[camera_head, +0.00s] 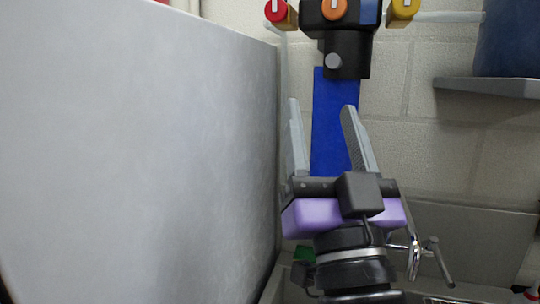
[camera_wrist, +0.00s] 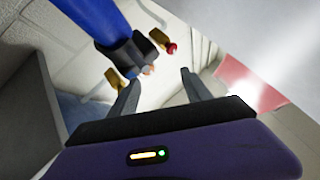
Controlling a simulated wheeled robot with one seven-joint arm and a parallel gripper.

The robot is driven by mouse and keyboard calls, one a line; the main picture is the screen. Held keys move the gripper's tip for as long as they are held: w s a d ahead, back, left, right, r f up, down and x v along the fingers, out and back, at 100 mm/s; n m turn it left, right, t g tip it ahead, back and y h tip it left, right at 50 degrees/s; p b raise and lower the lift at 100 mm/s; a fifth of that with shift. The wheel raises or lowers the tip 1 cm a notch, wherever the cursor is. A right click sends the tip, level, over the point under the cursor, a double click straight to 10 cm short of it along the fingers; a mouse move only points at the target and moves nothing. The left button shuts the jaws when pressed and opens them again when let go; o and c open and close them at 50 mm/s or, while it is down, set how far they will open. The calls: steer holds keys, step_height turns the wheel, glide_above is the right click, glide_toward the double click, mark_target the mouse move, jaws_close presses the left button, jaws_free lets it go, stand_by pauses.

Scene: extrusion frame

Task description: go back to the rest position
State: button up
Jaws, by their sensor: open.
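My gripper (camera_head: 323,125) is in the middle of the head view, pointing up, with its two grey fingers apart and nothing between them. A blue upright bar (camera_head: 332,120) shows behind the fingers, with a black fitting (camera_head: 345,52) at its top. In the wrist view my gripper (camera_wrist: 160,90) is also open and empty. There the blue bar (camera_wrist: 85,15) and the black fitting (camera_wrist: 128,52) lie beyond the fingertips, apart from them as far as I can tell. No separate object of the task is in view.
A large pale grey panel (camera_head: 140,150) fills the left of the head view, close to my gripper's left side. Red (camera_head: 277,10) and yellow (camera_head: 402,10) knobs sit at the top. A grey shelf (camera_head: 490,87) bears a dark blue container (camera_head: 508,40) at right. Metal rods are at lower right.

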steer(key=s+d+f+n+g+y, duration=0.25)
steer(key=s+f, duration=0.25)
steer(key=f, duration=0.8)
steer(key=s+d+f+n+g+y, duration=0.1)
steer(key=s+d+f+n+g, duration=0.2)
steer(key=f, duration=0.9)
steer(key=s+d+f+m+g+h, duration=0.2)
steer(key=s+d+f+g+h, duration=0.1)
steer(key=s+f, duration=0.7)
steer(key=s+d+f+m+g+h, duration=0.2)
steer(key=s+d+f, duration=0.3)
steer(key=s+f, duration=0.5)
steer(key=s+g+h, duration=0.1)
steer(key=s, duration=0.5)
steer(key=shift+f+m, duration=0.2)
steer(key=shift+m, duration=0.15)
